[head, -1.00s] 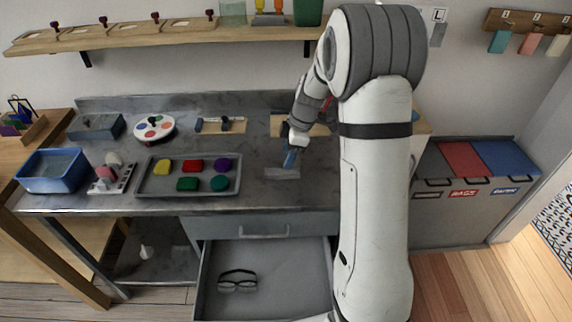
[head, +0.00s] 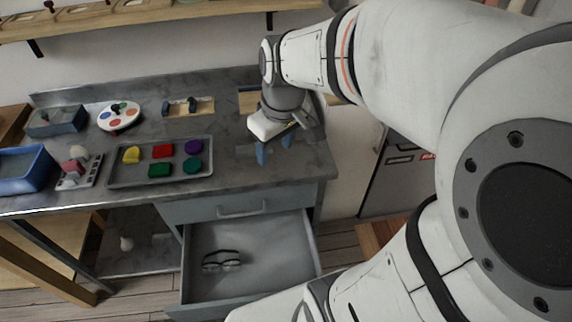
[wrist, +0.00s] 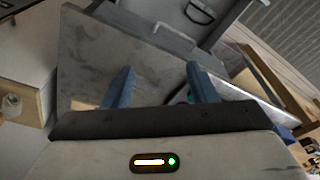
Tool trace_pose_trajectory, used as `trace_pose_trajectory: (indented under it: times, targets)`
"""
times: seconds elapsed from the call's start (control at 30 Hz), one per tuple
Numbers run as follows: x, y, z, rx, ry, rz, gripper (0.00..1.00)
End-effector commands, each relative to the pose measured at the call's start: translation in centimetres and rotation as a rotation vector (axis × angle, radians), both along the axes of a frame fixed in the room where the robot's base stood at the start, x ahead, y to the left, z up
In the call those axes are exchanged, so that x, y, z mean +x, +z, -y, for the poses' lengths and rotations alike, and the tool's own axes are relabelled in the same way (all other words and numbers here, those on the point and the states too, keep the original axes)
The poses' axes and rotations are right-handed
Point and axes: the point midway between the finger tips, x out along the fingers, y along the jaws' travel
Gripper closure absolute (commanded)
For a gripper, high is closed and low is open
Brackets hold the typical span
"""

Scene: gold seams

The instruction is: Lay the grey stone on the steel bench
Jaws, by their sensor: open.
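My gripper (head: 274,147) is open, its two blue fingers apart and pointing down over the right part of the steel bench (head: 225,130). The fingers also show in the wrist view (wrist: 160,88), with nothing clearly held between them.
A grey tray (head: 120,177) holds several coloured blocks. A small rack (head: 92,178), blue tub (head: 35,178), grey bin (head: 58,124) and paint palette (head: 120,125) stand at the left. Bare bench lies between tray and gripper.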

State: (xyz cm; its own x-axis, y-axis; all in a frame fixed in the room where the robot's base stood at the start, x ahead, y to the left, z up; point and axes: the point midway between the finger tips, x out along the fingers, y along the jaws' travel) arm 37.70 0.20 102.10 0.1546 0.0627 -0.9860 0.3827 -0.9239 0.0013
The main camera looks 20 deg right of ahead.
Motion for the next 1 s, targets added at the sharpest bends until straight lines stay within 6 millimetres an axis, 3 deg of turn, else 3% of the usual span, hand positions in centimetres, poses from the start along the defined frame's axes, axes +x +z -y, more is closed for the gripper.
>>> trace_pose_trajectory:
  times: [0.03, 0.1, 0.3, 0.67, 0.8, 1.0]
  targets:
    - [-2.0, 0.1, -0.2, -0.002, -0.079, 0.014, 0.48]
    - [-4.0, -0.2, -0.2, 0.000, -0.187, 0.025, 0.48]
    - [-7.0, -0.8, 0.1, 0.007, -0.366, 0.048, 0.48]
    - [-7.3, -0.9, 0.3, 0.008, -0.391, 0.048, 0.48]
    - [-7.4, 0.8, 0.3, 0.009, -0.390, 0.054, 0.48]
    - [-7.4, 0.4, 0.3, 0.009, -0.389, 0.054, 0.48]
